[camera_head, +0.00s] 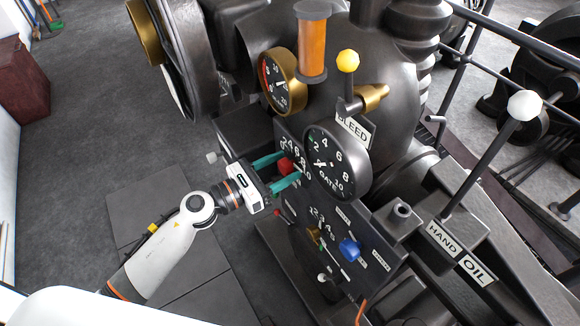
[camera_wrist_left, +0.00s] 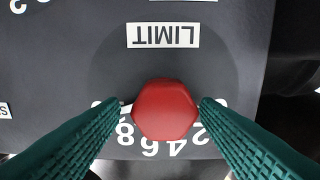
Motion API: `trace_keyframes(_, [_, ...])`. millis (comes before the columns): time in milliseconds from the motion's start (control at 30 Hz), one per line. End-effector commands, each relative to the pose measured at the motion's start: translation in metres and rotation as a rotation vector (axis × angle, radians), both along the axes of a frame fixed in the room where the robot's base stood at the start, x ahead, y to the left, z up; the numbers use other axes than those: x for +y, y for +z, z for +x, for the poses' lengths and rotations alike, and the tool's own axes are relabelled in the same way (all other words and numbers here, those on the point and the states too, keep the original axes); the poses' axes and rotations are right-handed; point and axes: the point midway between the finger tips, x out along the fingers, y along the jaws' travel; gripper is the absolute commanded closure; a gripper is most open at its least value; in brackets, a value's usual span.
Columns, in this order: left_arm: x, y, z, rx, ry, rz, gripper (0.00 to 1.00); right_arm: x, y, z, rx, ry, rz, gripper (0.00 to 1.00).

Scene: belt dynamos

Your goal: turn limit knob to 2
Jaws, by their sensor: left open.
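The limit knob is a red hexagonal knob (camera_wrist_left: 165,112) in the middle of the left wrist view, on a dark panel. An upside-down LIMIT label (camera_wrist_left: 163,35) sits above it there, and white scale digits, partly covered, run along its lower side. The knob also shows in the head view (camera_head: 286,166), partly behind the fingers. My left gripper (camera_head: 290,167) is open, its teal fingers on either side of the knob. In the wrist view its fingertips (camera_wrist_left: 160,103) flank the knob with narrow gaps. My right gripper is out of view.
A large GATE dial (camera_head: 337,162) stands close to the right of the fingers. A yellow-tipped BLEED lever (camera_head: 348,62) is above. Open floor lies to the left.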

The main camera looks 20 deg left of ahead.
Motion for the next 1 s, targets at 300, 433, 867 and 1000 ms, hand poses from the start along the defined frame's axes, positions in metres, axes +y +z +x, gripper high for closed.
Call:
trace_keyframes(300, [0.000,0.000,0.000,0.001,0.000,-0.001,0.66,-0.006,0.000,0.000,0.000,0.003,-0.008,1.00])
trace_keyframes(433, [-0.001,-0.001,-0.001,0.001,-0.002,-0.001,0.87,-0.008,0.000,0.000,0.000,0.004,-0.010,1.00])
trace_keyframes(867, [-0.002,0.000,-0.002,0.063,-0.008,-0.061,0.87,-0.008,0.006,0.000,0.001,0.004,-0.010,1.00])
trace_keyframes(1000, [-0.002,0.000,-0.003,0.130,-0.009,-0.127,0.87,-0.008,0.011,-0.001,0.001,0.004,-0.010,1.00])
